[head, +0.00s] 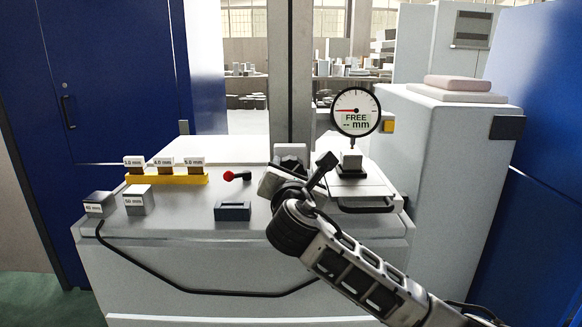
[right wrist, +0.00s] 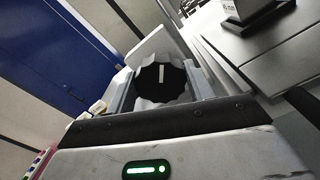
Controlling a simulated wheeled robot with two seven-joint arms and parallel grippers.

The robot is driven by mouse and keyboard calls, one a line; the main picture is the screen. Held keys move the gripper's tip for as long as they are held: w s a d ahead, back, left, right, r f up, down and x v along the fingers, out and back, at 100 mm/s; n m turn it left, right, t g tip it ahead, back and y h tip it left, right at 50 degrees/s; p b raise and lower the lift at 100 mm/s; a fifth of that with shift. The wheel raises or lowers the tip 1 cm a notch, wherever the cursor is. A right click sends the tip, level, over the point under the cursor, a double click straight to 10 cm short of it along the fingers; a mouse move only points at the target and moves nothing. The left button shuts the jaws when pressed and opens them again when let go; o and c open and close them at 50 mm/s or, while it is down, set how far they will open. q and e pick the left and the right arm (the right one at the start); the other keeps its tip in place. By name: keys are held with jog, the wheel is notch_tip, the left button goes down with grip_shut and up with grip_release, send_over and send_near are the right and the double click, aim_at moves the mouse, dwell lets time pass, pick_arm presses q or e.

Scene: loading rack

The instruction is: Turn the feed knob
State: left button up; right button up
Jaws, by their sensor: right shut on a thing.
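The feed knob (right wrist: 163,84) is black with a scalloped edge and a white pointer line, which is close to upright in the right wrist view. My right gripper (right wrist: 160,92) has one finger on each side of the knob and is shut on it. In the head view my right gripper (head: 277,181) is at the middle of the machine bench, and it hides the knob. The round dial gauge (head: 356,111) reads "FREE" and "-- mm", with its red needle pointing left. My left gripper is in neither view.
A yellow rack (head: 166,179) holds labelled blocks, with two labelled cubes (head: 139,201) in front. A red-balled lever (head: 229,176) and a dark slotted block (head: 233,211) are just left of my right gripper. A grey block (head: 350,160) stands below the gauge.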

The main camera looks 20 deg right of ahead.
jog(key=m, duration=0.5)
jog(key=shift+f+m, duration=0.15)
jog(key=shift+m, duration=0.25)
jog(key=m, duration=0.5)
jog(key=shift+d+f, duration=0.1)
jog(key=o, duration=1)
jog(key=shift+s, duration=0.1)
jog(key=b+v, duration=0.1)
jog(key=v, duration=1.5)
